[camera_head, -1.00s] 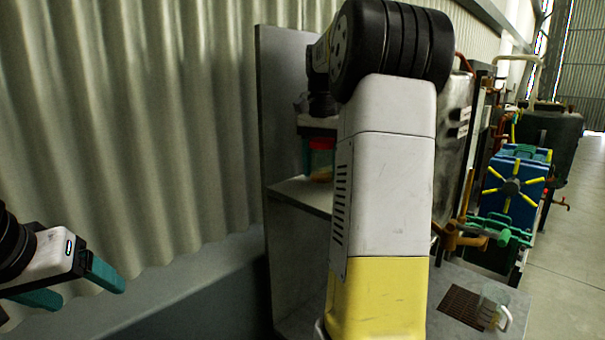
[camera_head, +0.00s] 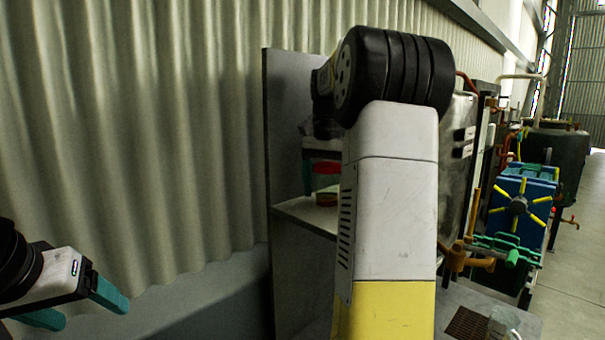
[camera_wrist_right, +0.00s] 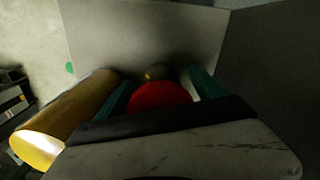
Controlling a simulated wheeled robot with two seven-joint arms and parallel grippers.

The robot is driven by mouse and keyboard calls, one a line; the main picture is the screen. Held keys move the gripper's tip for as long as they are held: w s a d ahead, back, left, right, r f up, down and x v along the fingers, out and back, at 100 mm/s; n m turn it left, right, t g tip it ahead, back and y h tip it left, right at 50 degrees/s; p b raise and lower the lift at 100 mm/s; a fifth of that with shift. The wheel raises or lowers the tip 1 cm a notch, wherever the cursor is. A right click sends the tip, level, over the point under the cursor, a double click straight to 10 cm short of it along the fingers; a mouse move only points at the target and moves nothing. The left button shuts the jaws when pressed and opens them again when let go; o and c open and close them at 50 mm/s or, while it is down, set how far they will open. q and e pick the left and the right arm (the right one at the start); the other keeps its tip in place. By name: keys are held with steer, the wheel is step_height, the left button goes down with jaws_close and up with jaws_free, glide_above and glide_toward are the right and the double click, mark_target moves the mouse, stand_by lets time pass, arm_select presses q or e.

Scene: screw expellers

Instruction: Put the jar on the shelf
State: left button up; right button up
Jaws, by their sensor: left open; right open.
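The jar has a red lid (camera_head: 326,167), a see-through body and a brownish bottom (camera_head: 327,199). It appears to stand upright on the grey shelf (camera_head: 298,212), partly covered by my right arm. My right gripper (camera_head: 318,180) is around the jar, pointing down, with a teal finger showing at its left. In the right wrist view the red lid (camera_wrist_right: 160,95) lies between the two open teal fingers. Whether either finger touches the jar cannot be told. My left gripper (camera_head: 80,305) is open and empty at the lower left, far from the shelf.
A grey upright panel (camera_head: 282,120) bounds the shelf's left side. A lower surface at right holds a dark grate (camera_head: 466,325) and a clear mug (camera_head: 503,322). A blue machine (camera_head: 525,205) stands beyond. A golden cylinder (camera_wrist_right: 65,120) is beside the right gripper.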

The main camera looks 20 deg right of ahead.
mark_target(325, 165)
step_height(325, 165, up, 12)
steer(key=shift+f, duration=0.15)
steer(key=shift+s+a, duration=0.25)
steer(key=shift+a, duration=0.05)
steer(key=s+a+f+n+t+y, duration=0.2)
steer(key=s+a+f+n+t, duration=0.4)
steer(key=s+a+f, duration=1.1)
steer(key=s+a+n, duration=0.1)
steer(key=s+n, duration=0.1)
steer(key=n, duration=0.2)
steer(key=shift+f+n, duration=0.3)
steer(key=shift+f, duration=0.1)
steer(key=shift+s, duration=0.1)
